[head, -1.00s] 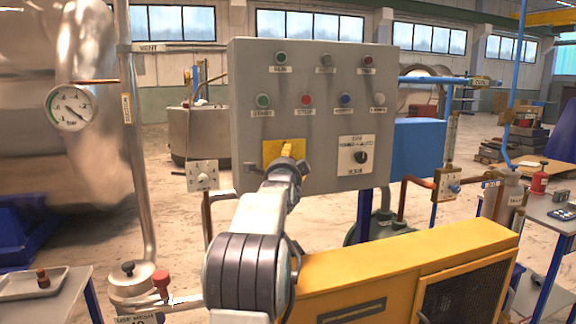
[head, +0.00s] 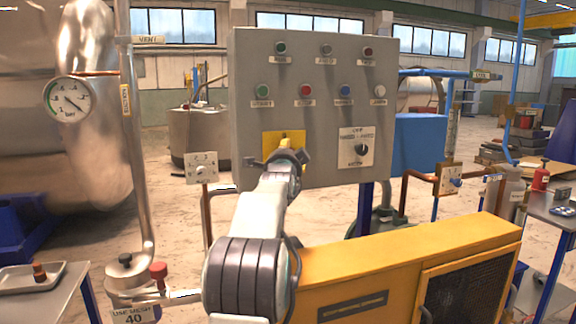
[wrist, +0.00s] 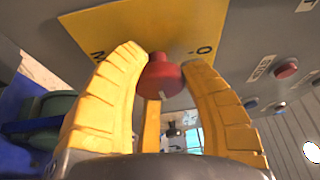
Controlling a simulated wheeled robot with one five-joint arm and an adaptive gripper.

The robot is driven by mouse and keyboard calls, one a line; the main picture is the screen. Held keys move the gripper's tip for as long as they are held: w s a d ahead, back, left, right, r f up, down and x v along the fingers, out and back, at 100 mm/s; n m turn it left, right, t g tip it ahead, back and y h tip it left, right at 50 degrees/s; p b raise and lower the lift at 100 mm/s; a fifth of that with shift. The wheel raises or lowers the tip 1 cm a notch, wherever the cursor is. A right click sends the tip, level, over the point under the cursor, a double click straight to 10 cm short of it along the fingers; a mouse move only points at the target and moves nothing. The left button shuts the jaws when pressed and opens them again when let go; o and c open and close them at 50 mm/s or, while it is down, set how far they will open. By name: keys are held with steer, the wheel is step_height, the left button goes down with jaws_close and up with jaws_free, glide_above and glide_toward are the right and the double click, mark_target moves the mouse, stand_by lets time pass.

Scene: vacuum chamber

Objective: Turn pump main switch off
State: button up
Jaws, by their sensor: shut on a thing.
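The grey control panel (head: 310,115) stands straight ahead in the head view. The yellow plate of the main switch (head: 284,137) is at its lower left, partly hidden behind my gripper (head: 287,158). In the wrist view the same yellow plate (wrist: 155,30) fills the top and carries a red knob (wrist: 162,78). A letter "O" shows at the plate's right; the left marking is partly covered. My gripper (wrist: 166,62) is shut on the red knob, its yellow fingers on either side of it. The knob's exact pointing direction is hard to tell.
Several coloured buttons (head: 305,90) sit higher on the panel, and a black selector (head: 362,148) is right of the plate. A yellow machine housing (head: 400,260) stands below the panel. A pressure gauge (head: 70,99) and silver pipe (head: 130,160) are at left.

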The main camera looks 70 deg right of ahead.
steer(key=shift+f, duration=0.2)
steer(key=o, duration=1.2)
steer(key=shift+r, duration=0.1)
steer(key=shift+o, duration=0.2)
steer(key=v, duration=1.2)
